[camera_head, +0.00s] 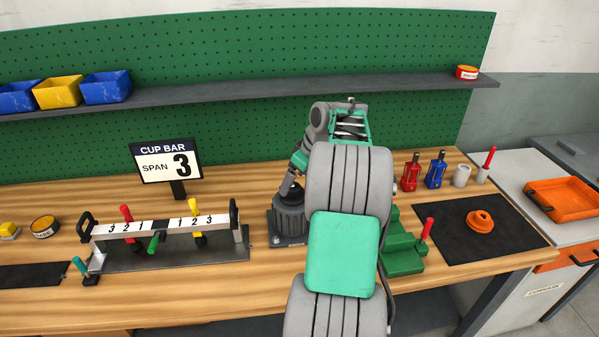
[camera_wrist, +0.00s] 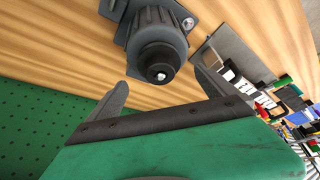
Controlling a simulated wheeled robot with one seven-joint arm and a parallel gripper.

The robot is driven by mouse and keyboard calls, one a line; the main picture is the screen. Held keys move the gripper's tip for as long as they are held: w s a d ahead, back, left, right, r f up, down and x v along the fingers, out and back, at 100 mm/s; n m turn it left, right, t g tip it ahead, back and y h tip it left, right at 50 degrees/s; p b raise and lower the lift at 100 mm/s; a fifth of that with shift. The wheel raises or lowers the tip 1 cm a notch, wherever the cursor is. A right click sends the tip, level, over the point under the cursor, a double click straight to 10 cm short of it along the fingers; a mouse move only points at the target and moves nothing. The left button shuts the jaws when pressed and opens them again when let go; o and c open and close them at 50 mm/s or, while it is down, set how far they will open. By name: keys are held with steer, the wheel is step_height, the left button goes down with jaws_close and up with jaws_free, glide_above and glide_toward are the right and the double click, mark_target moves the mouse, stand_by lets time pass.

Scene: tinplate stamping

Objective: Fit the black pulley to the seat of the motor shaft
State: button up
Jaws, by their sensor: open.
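The grey motor (camera_head: 290,218) stands upright on the bench just left of my arm. In the wrist view the motor (camera_wrist: 152,25) has the black pulley (camera_wrist: 156,57) around its shaft, with the bright shaft tip showing in the middle. How deep the pulley sits on the shaft seat, which is hidden, I cannot tell. My gripper (camera_wrist: 162,80) is open and empty, its two fingers spread to either side of the pulley and apart from it. In the head view my gripper (camera_head: 289,182) is just above the motor, partly hidden by my arm.
A cup bar (camera_head: 160,228) on a metal plate stands left of the motor, with a sign (camera_head: 166,160) behind it. Right of my arm are a green stepped block (camera_head: 402,255) and an orange pulley-like part (camera_head: 480,221) on a black mat (camera_head: 455,245). A shelf (camera_head: 250,88) runs behind.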

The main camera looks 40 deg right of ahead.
mark_target(292, 191)
steer(key=x, duration=0.5)
steer(key=shift+p, duration=0.4)
steer(key=shift+c, duration=0.2)
